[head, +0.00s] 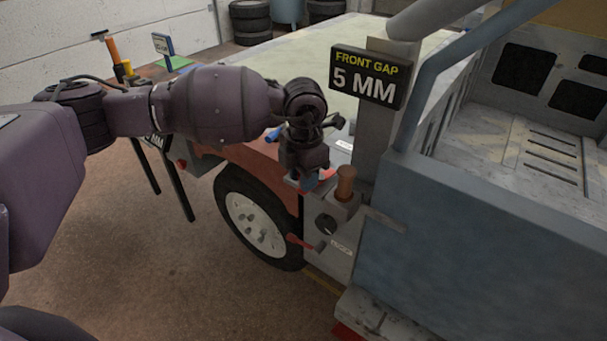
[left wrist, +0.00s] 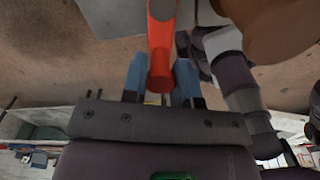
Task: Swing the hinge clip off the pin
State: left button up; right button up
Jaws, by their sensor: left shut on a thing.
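My left gripper (head: 309,183) points down beside the truck's front corner. In the left wrist view, its two blue fingers (left wrist: 160,88) close on either side of a red-orange bar, the hinge clip (left wrist: 162,48), and are shut on it. The clip's red part (head: 328,174) shows just right of the fingers in the head view, partly hidden by the gripper. A brown upright cylinder, seemingly the pin (head: 345,182), stands close to its right on a small grey block. It also shows at the top right of the left wrist view (left wrist: 265,30). I cannot tell whether clip and pin touch.
A grey post with a "FRONT GAP 5 MM" sign (head: 369,77) rises behind the cylinder. A blue-grey panel (head: 460,245) stands at the right.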

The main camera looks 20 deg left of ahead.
pick_arm(q)
jog(key=o, duration=0.8)
jog(key=shift+o, duration=0.6)
pick_arm(e)
jog(key=shift+s+d+f, duration=0.1)
jog(key=shift+s+f, duration=0.1)
jog(key=shift+s, duration=0.35)
jog(key=shift+w, duration=0.1)
